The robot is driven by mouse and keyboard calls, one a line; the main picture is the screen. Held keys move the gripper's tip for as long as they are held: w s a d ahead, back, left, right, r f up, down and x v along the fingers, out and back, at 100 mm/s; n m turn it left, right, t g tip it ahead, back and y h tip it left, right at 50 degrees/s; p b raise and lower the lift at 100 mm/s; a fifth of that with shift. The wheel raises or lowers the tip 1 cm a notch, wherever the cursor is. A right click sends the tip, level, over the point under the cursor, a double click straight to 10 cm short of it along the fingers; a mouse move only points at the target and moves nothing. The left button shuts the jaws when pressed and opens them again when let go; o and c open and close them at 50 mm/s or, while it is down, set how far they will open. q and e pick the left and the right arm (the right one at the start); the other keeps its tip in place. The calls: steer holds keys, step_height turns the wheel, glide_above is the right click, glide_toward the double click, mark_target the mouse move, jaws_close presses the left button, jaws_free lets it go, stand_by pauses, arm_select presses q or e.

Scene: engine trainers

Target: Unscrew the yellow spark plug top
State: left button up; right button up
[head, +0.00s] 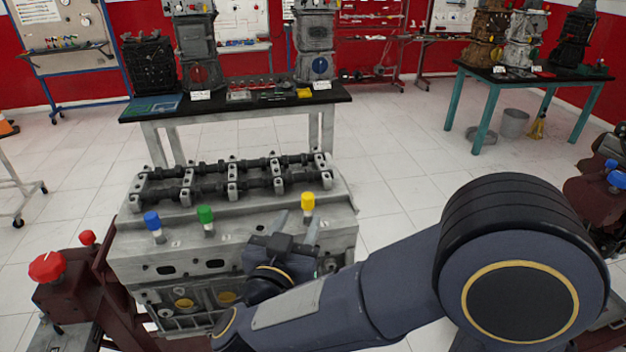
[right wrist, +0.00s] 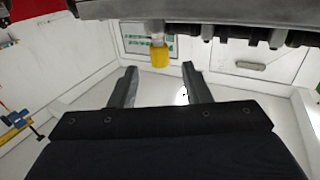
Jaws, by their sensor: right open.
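The yellow spark plug top (head: 308,201) stands upright at the right end of the front ledge of the grey engine block (head: 150,262). In the right wrist view the yellow top (right wrist: 159,56) appears just beyond my fingertips, roughly centred between them. My right gripper (head: 294,218) is open and empty, just left of and in front of the yellow top in the head view. Its two spread fingers also show in the right wrist view (right wrist: 159,68). I see no contact with the top. My left gripper is not in view.
A green plug top (head: 205,214) and a blue plug top (head: 152,220) stand left on the same ledge. Camshafts (head: 232,180) run along the block behind them. A red knob (head: 46,267) is on the stand at left. The tiled floor (head: 400,150) behind is largely clear.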

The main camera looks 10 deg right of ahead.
mark_target(310, 206)
steer(key=p+x, duration=0.1)
steer(key=x, duration=0.6)
steer(key=shift+c, duration=0.4)
jaws_close()
steer(key=shift+y, duration=0.3)
steer(key=n+t+y, duration=0.1)
steer(key=y, duration=0.1)
steer(key=n+y+b, duration=0.1)
steer(key=n+y, duration=0.1)
steer(key=shift+d+f+t, duration=0.1)
steer(key=shift+f+t, duration=0.05)
steer(key=shift+t, duration=0.25)
steer(key=shift+n+y+b, duration=1.2)
steer(key=shift+n+y, duration=0.5)
steer(key=shift+y, duration=0.9)
